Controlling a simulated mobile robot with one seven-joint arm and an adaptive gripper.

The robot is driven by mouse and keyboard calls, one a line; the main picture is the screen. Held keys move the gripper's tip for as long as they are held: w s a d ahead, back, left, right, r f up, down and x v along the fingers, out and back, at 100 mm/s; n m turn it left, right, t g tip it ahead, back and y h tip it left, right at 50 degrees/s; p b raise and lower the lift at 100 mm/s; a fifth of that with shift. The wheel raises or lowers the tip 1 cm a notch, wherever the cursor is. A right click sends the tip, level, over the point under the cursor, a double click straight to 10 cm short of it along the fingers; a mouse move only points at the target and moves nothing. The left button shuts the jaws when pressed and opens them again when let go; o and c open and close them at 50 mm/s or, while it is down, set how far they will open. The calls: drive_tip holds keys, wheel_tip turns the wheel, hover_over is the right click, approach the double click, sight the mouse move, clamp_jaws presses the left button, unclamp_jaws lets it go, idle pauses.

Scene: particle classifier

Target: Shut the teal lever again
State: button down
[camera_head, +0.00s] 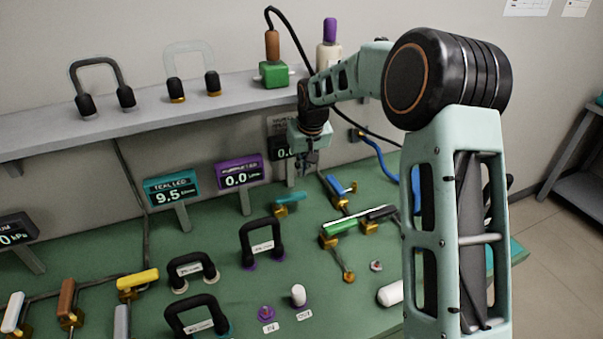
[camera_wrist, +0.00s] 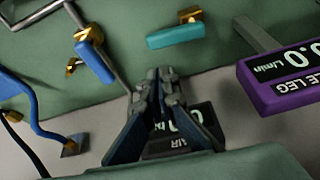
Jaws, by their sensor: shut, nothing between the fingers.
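The teal lever (camera_head: 290,198) is a short teal handle on a brass valve on the green bench, behind the middle; it also shows in the wrist view (camera_wrist: 175,36), with its brass fitting just beyond the handle. My gripper (camera_head: 309,168) is shut and empty. It hangs above the bench's back edge, behind the lever and apart from it. In the wrist view my closed fingertips (camera_wrist: 162,76) sit below the teal handle in the picture, with a gap. The teal display (camera_head: 170,190) reads 9.5.
A blue lever (camera_head: 341,189) stands right of the teal one. The purple display (camera_head: 239,174), reading 0.0, stands to its left. A dark display (camera_head: 285,146) is close behind my gripper. A green lever (camera_head: 340,226) and black handle (camera_head: 261,243) are nearer the front. A shelf (camera_head: 150,115) runs above.

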sight(302, 192)
drive_tip(key=x, duration=0.8)
drive_tip(key=shift+w+f, duration=0.1)
drive_tip(key=shift+f, duration=0.1)
drive_tip(key=m+b, duration=0.1)
drive_tip(key=s+m+b, duration=0.1)
drive_tip(key=s+m+h+b, duration=0.1)
drive_tip(key=shift+s+d+f+b, duration=0.1)
drive_tip(key=shift+d+f+b, duration=0.15)
drive_tip(key=shift+d+b, duration=0.15)
drive_tip(key=s+m+b, duration=0.1)
drive_tip(key=m, duration=0.1)
drive_tip(key=s+m+h+b, duration=0.1)
drive_tip(key=m, duration=0.2)
drive_tip(key=shift+s+r+h+b, duration=0.15)
drive_tip(key=shift+s+h+b, duration=0.15)
drive_tip(key=shift+s+b, duration=0.1)
drive_tip(key=s+m, duration=0.1)
drive_tip(key=m, duration=0.2)
drive_tip(key=s+m+h, duration=0.1)
drive_tip(key=shift+s+a+r+g, duration=0.1)
drive_tip(key=shift+s+a+g, duration=0.25)
drive_tip(key=shift+g, duration=0.05)
drive_tip(key=s+m, duration=0.1)
drive_tip(key=m, duration=0.1)
drive_tip(key=a+m+g+h, duration=0.1)
drive_tip(key=m, duration=0.1)
drive_tip(key=shift+s+a, duration=0.15)
drive_tip(key=shift+s, duration=0.25)
drive_tip(key=shift+s+a, duration=0.35)
drive_tip(key=shift+a, duration=0.05)
